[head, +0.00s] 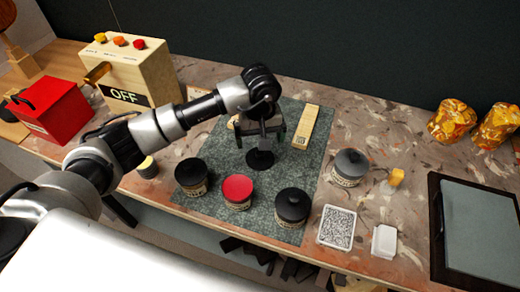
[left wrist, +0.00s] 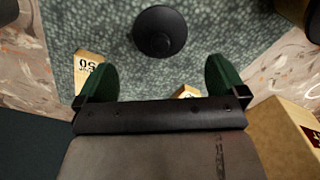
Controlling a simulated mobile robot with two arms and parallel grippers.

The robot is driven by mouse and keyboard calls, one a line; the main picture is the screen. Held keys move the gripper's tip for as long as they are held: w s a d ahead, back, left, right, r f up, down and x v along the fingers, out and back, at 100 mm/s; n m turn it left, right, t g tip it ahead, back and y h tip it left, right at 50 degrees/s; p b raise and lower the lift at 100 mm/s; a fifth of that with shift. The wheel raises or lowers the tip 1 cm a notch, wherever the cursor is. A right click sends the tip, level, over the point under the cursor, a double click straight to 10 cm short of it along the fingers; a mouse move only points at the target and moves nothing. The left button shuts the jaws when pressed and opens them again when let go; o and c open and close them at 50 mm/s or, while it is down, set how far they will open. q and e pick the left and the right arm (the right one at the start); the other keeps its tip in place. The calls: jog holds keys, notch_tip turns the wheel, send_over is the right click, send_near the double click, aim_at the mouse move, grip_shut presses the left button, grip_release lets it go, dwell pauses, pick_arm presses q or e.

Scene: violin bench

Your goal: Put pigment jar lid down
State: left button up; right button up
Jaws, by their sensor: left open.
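A round black lid with a knob (head: 260,158) lies on the green mottled mat (head: 285,228), behind the row of jars. It also shows in the left wrist view (left wrist: 160,32), flat and free, just beyond the fingertips. My left gripper (head: 262,138) is open and empty above and slightly behind the lid. Its two green-padded fingers are spread in the left wrist view (left wrist: 160,78). On the mat stand a black-topped jar (head: 192,176), a red-topped jar (head: 237,190) and another black-topped jar (head: 293,206). A grey-topped jar (head: 350,166) stands right of the mat. My right gripper is not in view.
A pale wooden block (head: 305,127) lies at the mat's back right. A wooden box marked OFF (head: 130,75) and a red box (head: 50,110) stand left. A patterned card (head: 338,228), a white dish (head: 384,241) and a dark-framed tray (head: 438,240) are on the right.

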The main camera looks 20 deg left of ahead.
aim_at(260, 153)
pick_arm(q)
jog(key=shift+r, duration=2.4)
